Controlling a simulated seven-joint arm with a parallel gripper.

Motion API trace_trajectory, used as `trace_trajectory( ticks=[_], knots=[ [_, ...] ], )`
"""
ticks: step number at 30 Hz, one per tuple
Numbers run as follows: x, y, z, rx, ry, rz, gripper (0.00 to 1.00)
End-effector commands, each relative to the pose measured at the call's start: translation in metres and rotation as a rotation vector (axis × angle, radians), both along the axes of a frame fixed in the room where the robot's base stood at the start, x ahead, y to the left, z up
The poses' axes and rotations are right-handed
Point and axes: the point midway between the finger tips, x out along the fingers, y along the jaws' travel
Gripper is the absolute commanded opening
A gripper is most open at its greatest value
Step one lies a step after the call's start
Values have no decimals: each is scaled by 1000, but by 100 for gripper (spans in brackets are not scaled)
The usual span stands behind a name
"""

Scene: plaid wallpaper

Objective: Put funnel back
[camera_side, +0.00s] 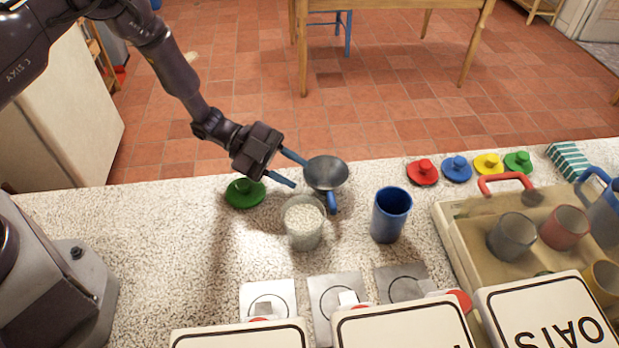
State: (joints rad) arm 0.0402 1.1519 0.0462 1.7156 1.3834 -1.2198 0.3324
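The funnel (326,172) is a dark grey bowl shape with a blue part (332,202) sticking out toward the camera. It is near the counter's back edge, just behind and right of a clear container (303,228) filled with white grains. I cannot tell what supports the funnel. My gripper (300,174) is just left of the funnel, with its two blue fingers spread apart and nothing visible between them. The upper finger's tip overlaps the funnel's left rim in the picture; I cannot tell if they touch. The lower finger's tip is left of the funnel, above the container.
A blue cup (391,214) stands right of the container. A green lid (245,192) lies to the left, with several coloured lids at the back right. A beige tray (452,232) holds cups at the right. Scales and labelled boxes (400,330) line the front. The left counter is clear.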

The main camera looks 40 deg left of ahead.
Motion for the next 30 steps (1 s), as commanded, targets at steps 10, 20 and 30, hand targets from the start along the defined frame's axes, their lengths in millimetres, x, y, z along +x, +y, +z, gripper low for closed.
trace_trajectory(
  ticks=[10, 20, 30],
  knots=[
    [-15, 59, 21, 0, -2, 2, 34],
    [-17, 69, 26, 5, -4, 7, 34],
    [51, 108, 129, 250, -86, 475, 34]
  ],
)
